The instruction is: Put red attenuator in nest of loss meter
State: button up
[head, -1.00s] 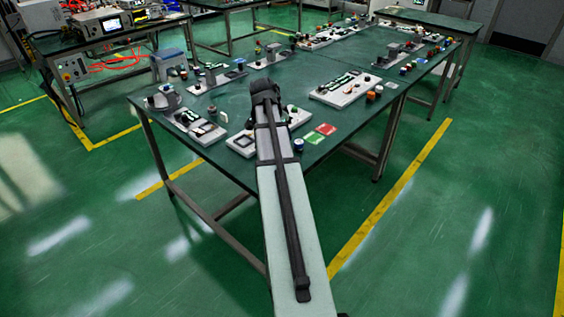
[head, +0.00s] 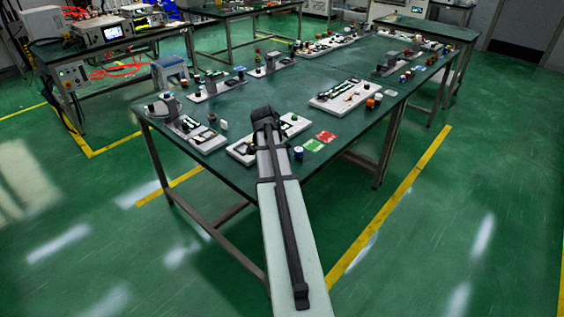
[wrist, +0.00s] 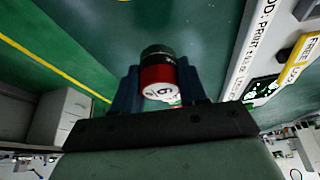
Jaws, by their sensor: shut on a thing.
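My gripper (wrist: 160,85) shows in the wrist view, its two dark blue fingers shut on the red attenuator (wrist: 157,76). The attenuator is a short cylinder with a red band, a dark end and a white face with a "6"-like mark. In the head view my wrist covers the fingers and the attenuator, above the front part of the green table (head: 300,85). A white board (head: 242,154) lies partly behind my arm there. I cannot tell which device is the loss meter, and its nest is not clearly visible.
Another white board (head: 345,97) is further right. A board with grey parts (head: 195,132) is left. Bare table lies behind my wrist.

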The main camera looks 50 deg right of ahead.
jog(key=shift+f, duration=1.45)
jog(key=shift+f, duration=0.15)
jog(key=o, duration=1.2)
jog(key=shift+c, duration=0.2)
jog(key=shift+o, duration=0.4)
jog(key=v, duration=1.3)
jog(key=shift+w+a+r, duration=0.2)
jog(key=shift+r, duration=0.1)
